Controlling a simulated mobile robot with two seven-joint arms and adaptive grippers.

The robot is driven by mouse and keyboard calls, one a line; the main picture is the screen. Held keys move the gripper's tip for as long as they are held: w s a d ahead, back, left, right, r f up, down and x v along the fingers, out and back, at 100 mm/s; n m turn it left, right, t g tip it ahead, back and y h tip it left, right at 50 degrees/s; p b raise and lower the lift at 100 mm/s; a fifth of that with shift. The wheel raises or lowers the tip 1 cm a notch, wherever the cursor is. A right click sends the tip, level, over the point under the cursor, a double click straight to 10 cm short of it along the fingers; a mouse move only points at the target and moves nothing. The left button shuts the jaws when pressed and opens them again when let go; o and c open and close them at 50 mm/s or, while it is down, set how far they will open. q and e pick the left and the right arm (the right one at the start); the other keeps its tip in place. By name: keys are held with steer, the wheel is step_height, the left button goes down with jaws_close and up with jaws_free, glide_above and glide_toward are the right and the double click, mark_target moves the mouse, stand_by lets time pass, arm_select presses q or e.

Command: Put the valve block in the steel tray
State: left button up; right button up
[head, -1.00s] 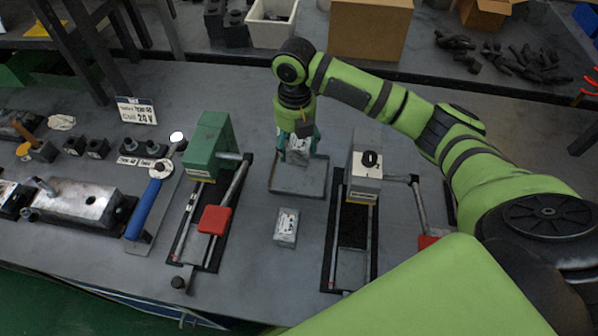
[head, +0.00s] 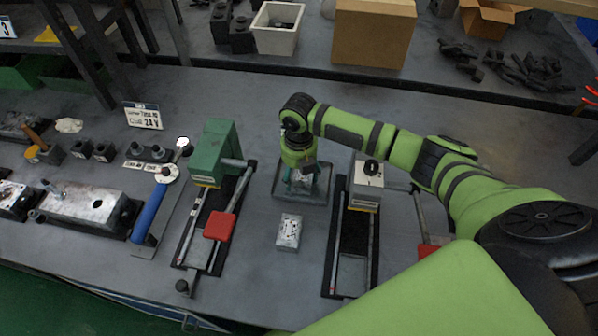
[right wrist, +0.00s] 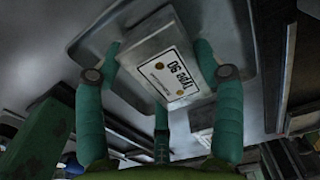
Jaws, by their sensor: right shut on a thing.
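The steel tray (head: 320,192) is a shallow square on the bench between two clamp fixtures. My right gripper (head: 301,178) points down over it and is shut on a grey valve block (head: 299,185). In the right wrist view the fingers (right wrist: 160,85) flank this valve block (right wrist: 165,70), whose white label reads "Type 90". The tray (right wrist: 90,40) lies behind it there. I cannot tell whether the block touches the tray floor. A second grey block with a white label (head: 288,232) lies on the bench in front of the tray. My left gripper is not in view.
A green clamp fixture (head: 218,150) with a red handle (head: 219,226) stands left of the tray. A grey fixture (head: 366,185) stands close on its right. A cardboard box (head: 373,32) and a white bin (head: 277,28) sit farther back. Bare bench lies behind the tray.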

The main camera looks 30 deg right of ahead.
mark_target(299, 173)
steer(key=shift+f, duration=0.15)
steer(key=o, duration=1.5)
step_height(299, 173, up, 12)
steer(key=shift+r+b, duration=0.2)
steer(key=shift+b, duration=0.4)
